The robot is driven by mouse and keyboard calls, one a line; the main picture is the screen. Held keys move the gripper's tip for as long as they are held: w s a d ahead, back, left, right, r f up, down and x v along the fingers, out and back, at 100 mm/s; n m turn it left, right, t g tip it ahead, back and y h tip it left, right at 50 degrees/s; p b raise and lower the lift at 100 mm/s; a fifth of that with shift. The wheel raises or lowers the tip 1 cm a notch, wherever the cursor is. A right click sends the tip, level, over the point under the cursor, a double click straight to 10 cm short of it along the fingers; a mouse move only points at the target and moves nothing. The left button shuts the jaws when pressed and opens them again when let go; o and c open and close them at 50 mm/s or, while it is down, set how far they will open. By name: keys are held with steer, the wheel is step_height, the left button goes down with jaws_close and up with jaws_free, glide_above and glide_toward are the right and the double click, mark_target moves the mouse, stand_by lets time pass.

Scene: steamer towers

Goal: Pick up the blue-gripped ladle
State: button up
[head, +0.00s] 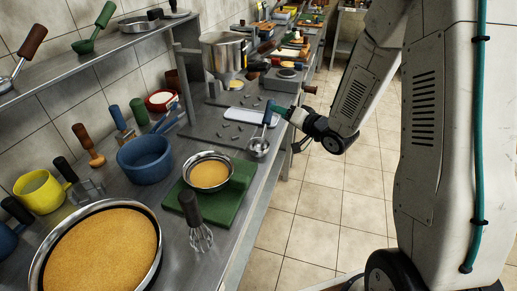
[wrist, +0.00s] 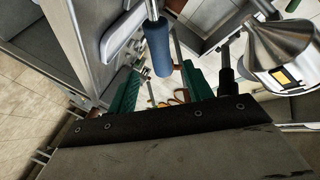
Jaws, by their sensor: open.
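The blue-gripped ladle (head: 258,148) stands near the right edge of the counter, its steel bowl low and its blue grip (head: 268,113) pointing up. In the wrist view the blue grip (wrist: 158,48) shows at the upper middle, between the lines of the two green fingers. My gripper (head: 277,112) is open, just right of the grip in the head view. In the wrist view my gripper (wrist: 160,74) has its green fingers apart, with nothing clasped. I cannot tell whether a finger touches the grip.
A white tray (head: 240,118) lies behind the ladle. A steel hopper (head: 222,52) stands farther back. A blue pot (head: 145,160) is to the left. Floor is open right of the counter.

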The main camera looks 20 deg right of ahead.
steer(key=w+a, duration=0.1)
steer(key=w, duration=0.1)
steer(key=w+a+f+y, duration=0.1)
steer(key=w+a, duration=0.1)
steer(key=w+a+y, duration=0.1)
steer(key=w, duration=0.1)
steer(key=shift+a+f+m+t, duration=0.3)
steer(key=shift+a+f+m, duration=0.05)
steer(key=shift+m, duration=0.05)
jaws_close()
